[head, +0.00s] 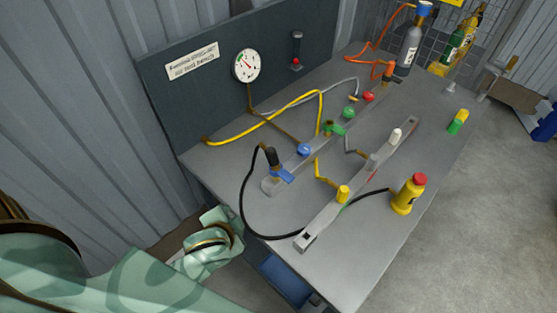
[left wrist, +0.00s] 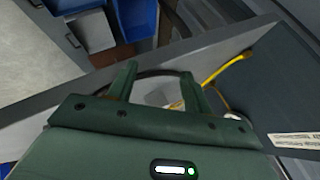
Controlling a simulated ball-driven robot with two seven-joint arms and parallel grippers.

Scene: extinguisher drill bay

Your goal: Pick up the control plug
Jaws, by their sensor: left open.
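I cannot tell for sure which piece is the control plug. Plug-like pieces on the grey bench (head: 310,285) are a yellow plug (head: 343,194) and a white plug (head: 396,137) on the front rail (head: 318,224), and a yellow-green piece (head: 458,121) at the right. My left gripper (head: 209,245) is low at the left, beside the bench's near-left edge and well away from these pieces. In the left wrist view its two fingers (left wrist: 158,76) are apart, with a dark hose showing behind them. My right gripper is in neither view.
A back rail (head: 290,170) carries blue, green and red valves. Yellow (head: 260,122) and black (head: 243,205) hoses cross the bench. A yellow bottle with red cap (head: 405,197) stands near the right edge. A gauge panel (head: 200,105) rises behind. Blue bins (left wrist: 135,18) sit below.

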